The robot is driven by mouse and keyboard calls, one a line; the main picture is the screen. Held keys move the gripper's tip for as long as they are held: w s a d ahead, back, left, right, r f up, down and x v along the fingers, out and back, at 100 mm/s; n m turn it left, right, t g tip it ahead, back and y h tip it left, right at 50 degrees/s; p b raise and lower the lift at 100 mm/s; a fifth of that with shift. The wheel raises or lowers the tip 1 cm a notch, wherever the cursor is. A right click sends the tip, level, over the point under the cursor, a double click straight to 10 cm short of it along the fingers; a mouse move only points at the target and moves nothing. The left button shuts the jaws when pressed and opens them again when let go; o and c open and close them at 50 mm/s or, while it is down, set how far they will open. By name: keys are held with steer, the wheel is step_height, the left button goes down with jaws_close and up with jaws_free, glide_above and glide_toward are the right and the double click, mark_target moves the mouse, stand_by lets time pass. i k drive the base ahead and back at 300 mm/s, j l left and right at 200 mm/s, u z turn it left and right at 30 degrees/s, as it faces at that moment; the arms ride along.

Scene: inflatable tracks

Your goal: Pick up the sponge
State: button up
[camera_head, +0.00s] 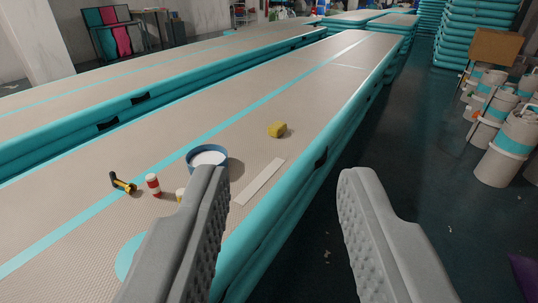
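The yellow sponge (277,130) lies on the beige top of the inflatable track (330,75), near its right half, beyond the blue bowl. My gripper (285,195) is open and empty, its two grey padded fingers wide apart in the foreground. The left finger overlaps the near part of the track in the picture, and the right finger is over the dark floor. The sponge appears farther off, above and between the fingertips, closer to the left one. Nothing touches the sponge.
A blue bowl with a white inside (207,157), a white strip (258,183), a red-and-white can (153,184) and a yellow-and-black tool (123,183) lie on the track. A small yellowish item is partly hidden by my left finger.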

mark_target(277, 129)
steer(key=i+l+u, duration=0.25)
steer(key=i+l, duration=0.3)
steer(key=i, duration=0.2)
steer(key=i+l+u, duration=0.3)
steer(key=i+l, duration=0.4)
steer(key=i+l+u, duration=0.25)
steer(key=i+l, duration=0.35)
steer(key=l, duration=0.3)
